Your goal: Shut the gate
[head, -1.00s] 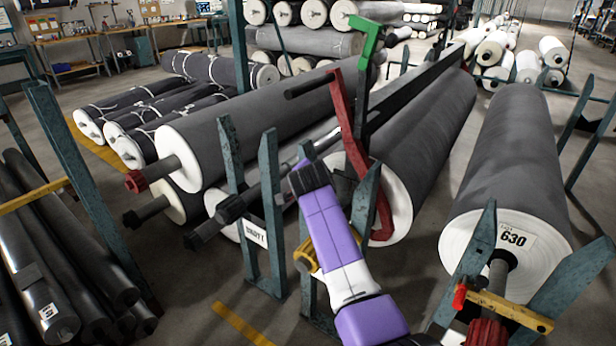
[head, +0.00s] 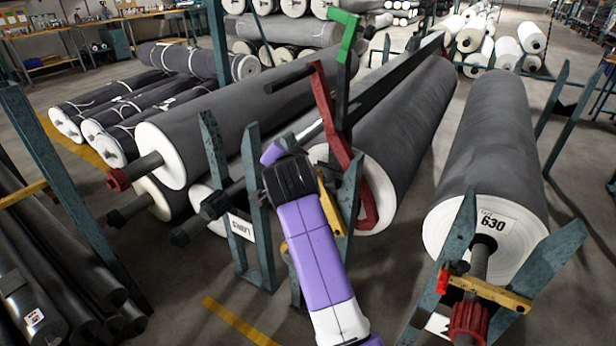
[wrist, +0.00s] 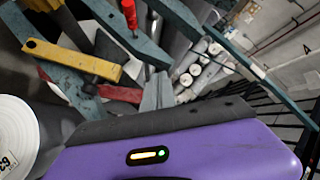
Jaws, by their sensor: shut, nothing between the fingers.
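A yellow bar (head: 330,206), which looks like the gate, shows beside the teal posts of the middle rack in the head view. My purple arm covers much of it, so I cannot tell how far it stands open. In the wrist view a yellow bar (wrist: 75,60) lies across teal posts, with a red handle (wrist: 129,14) near one post; I cannot tell which rack this is. My gripper is hidden behind my arm in the head view. Its shut, empty grey fingertips (wrist: 159,88) seem to show in the wrist view, apart from the yellow bar.
Right, a roll marked 630 (head: 495,150) sits behind a rack with its yellow bar (head: 490,292) across. A bent red lever (head: 335,135) and green piece (head: 345,30) rise by the middle rack. Grey rolls (head: 230,115) lie left. Floor (head: 180,270) is clear front left.

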